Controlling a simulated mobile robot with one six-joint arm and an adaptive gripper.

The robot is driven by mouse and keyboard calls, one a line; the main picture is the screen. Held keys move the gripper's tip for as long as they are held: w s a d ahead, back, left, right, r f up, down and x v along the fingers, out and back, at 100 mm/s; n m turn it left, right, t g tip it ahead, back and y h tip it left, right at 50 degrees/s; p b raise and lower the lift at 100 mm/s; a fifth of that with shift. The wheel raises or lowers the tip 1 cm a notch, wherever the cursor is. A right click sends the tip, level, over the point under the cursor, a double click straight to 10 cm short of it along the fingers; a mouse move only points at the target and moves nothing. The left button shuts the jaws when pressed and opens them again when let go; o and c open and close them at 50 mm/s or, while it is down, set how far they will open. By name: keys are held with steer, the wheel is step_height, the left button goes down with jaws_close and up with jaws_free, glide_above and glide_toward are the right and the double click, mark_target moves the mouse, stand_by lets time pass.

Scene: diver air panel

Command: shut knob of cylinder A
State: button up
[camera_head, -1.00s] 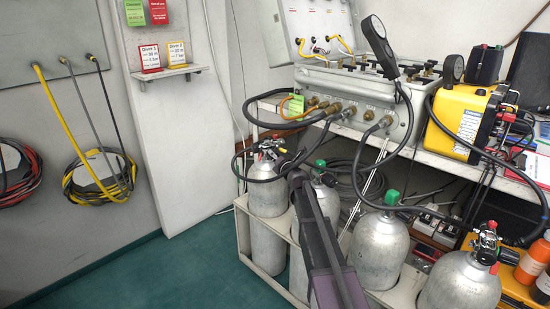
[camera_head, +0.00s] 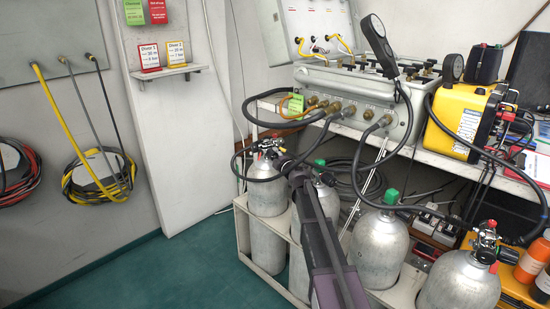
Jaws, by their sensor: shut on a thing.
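Grey gas cylinders stand in a white rack; I can make out no letter A on any of them. The far-left cylinder (camera_head: 267,198) is upright, with a black hose on its valve (camera_head: 268,147). My gripper (camera_head: 279,158) is at the right side of this valve and shut on its knob. The knob itself is mostly hidden by my gripper and arm, so its turn position cannot be seen. My arm comes up from the bottom and partly covers the cylinder behind it, which has a green knob (camera_head: 320,163).
Another cylinder (camera_head: 379,250) with a green knob (camera_head: 391,196) and one with a red-and-black valve (camera_head: 486,236) stand to the right. Black hoses loop above the cylinders to the panel box (camera_head: 352,105) on the shelf. The green floor at left is clear.

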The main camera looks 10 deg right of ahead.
steer(key=m, duration=0.4)
steer(key=shift+w, duration=0.15)
steer(key=m, duration=0.4)
steer(key=m+b, duration=0.1)
steer(key=m, duration=0.6)
steer(key=shift+f, duration=0.1)
steer(key=m, duration=0.4)
steer(key=shift+t, duration=0.3)
steer(key=m, duration=0.4)
steer(key=shift+m, duration=0.3)
steer(key=m, duration=0.3)
steer(key=shift+a+m, duration=0.1)
steer(key=shift+m, duration=2.3)
